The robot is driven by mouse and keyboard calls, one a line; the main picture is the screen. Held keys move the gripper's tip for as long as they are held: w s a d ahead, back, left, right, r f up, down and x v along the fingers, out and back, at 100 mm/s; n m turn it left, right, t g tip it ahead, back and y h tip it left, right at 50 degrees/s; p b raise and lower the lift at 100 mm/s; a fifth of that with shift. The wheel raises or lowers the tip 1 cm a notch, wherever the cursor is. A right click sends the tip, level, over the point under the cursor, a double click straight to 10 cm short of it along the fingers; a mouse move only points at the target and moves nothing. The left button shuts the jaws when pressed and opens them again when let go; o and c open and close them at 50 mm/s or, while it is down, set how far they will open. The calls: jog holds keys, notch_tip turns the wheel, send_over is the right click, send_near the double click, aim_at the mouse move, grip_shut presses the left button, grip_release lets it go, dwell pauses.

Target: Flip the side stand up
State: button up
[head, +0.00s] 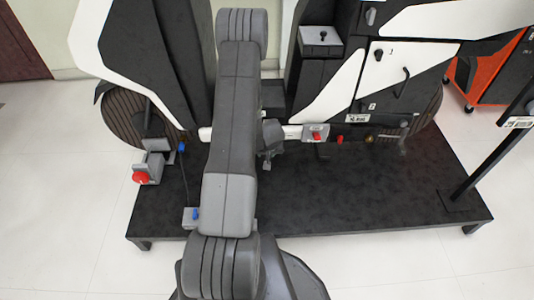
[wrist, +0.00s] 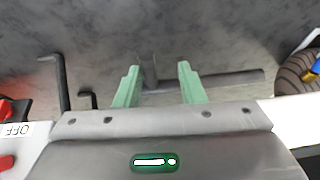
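The side stand appears to be the dark grey bar (wrist: 232,82) in the wrist view, lying roughly level, with a short upright piece at its left end. My gripper (wrist: 159,70) has two green fingers standing apart. The short upright piece shows between them, nearer the left finger, and the bar runs past the right finger. I cannot tell whether either finger touches it. In the head view my arm covers this spot and the fingertips are hidden.
The black-and-white chassis rig (head: 331,95) stands on a dark platform (head: 350,190). In the wrist view a hooked dark rod (wrist: 62,85) and a red switch marked OFF (wrist: 12,110) are at left, a wheel (wrist: 295,72) at right. A red knob (head: 140,177) is at the platform's left.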

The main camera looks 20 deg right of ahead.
jog(key=shift+d, duration=0.1)
jog(key=shift+s+r, duration=0.1)
jog(key=shift+r, duration=0.1)
jog(key=p+v, duration=0.5)
jog(key=v, duration=0.8)
jog(key=shift+r, duration=0.2)
jog(key=b+x, duration=0.2)
jog(key=x, duration=0.5)
jog(key=b+x, duration=0.3)
jog(key=x, duration=0.4)
jog(key=shift+s+d+f, duration=0.15)
jog(key=shift+s, duration=0.05)
